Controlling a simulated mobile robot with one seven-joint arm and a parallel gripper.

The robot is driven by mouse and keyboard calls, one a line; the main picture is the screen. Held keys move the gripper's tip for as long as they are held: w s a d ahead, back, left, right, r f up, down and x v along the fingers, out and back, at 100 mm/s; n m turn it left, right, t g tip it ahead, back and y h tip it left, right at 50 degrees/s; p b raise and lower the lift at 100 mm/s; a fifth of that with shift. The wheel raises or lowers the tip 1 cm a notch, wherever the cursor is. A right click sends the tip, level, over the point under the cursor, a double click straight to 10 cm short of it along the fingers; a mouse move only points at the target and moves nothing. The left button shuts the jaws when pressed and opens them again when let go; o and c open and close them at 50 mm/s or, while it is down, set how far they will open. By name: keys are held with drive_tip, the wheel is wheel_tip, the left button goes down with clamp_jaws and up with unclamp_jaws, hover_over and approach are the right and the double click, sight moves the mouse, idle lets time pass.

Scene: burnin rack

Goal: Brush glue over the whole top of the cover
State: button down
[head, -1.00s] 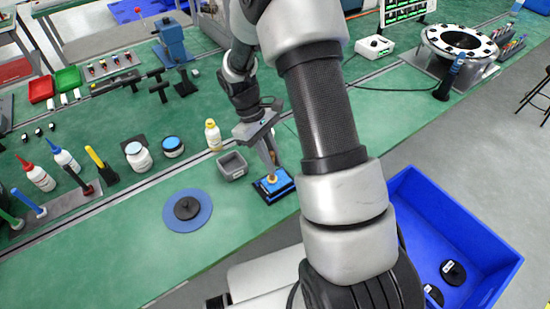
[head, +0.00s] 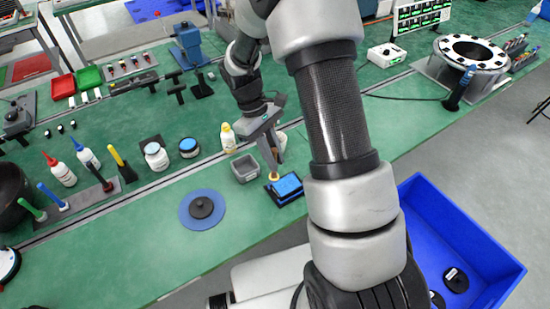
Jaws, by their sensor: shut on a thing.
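My gripper (head: 268,146) is shut on a brush (head: 273,170) with a tan tip, pointing down. What looks like the cover (head: 290,185) is a small block with a blue top, in a dark holder near the front edge of the green bench. The brush tip is at the cover's back left edge. I cannot tell whether it touches. How much of the top carries glue is too small to tell.
A grey open box (head: 245,168) stands just left of the brush, with a yellow bottle (head: 228,137) behind it. A blue disc (head: 187,208) with a black part lies further left. A blue bin (head: 470,230) is at the right.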

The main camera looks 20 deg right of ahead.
drive_tip(key=shift+r+p, duration=0.45)
drive_tip(key=shift+r, duration=0.55)
